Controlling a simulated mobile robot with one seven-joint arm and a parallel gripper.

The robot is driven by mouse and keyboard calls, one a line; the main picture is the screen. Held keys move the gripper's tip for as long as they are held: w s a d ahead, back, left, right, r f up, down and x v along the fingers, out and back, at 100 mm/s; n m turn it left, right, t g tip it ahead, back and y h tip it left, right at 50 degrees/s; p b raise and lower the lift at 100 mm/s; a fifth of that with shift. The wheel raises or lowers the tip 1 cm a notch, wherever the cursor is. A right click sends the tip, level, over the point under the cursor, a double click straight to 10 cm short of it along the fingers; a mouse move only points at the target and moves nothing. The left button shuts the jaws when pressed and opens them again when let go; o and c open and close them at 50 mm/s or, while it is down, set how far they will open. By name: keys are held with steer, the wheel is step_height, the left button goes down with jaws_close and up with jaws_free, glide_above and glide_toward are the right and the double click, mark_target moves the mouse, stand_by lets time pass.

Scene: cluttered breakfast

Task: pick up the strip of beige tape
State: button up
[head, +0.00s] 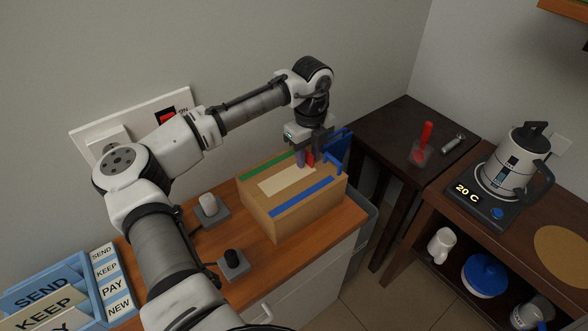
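The strip of beige tape (287,180) lies flat along the top of a brown cardboard box (309,217), between a green strip (268,165) and a blue strip (301,196). My gripper (311,161) points down over the far right end of the box top, near the far end of the beige strip. Something red shows between or just behind its fingers. I cannot tell whether the fingers are open or shut, or whether they touch the strip.
A blue object (338,151) stands close behind my gripper. Two small switch boxes, one with a white knob (209,205) and one with a black knob (233,259), sit left of the box. A kettle (514,165) stands on the right shelf.

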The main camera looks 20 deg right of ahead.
jaws_close()
steer(key=shift+r, duration=0.1)
step_height(320, 180, up, 21)
steer(key=shift+f+b, duration=0.2)
steer(key=shift+b, duration=0.1)
stand_by(0.4)
steer(key=shift+r+p, duration=1.65)
steer(key=shift+p, duration=1)
stand_by(0.3)
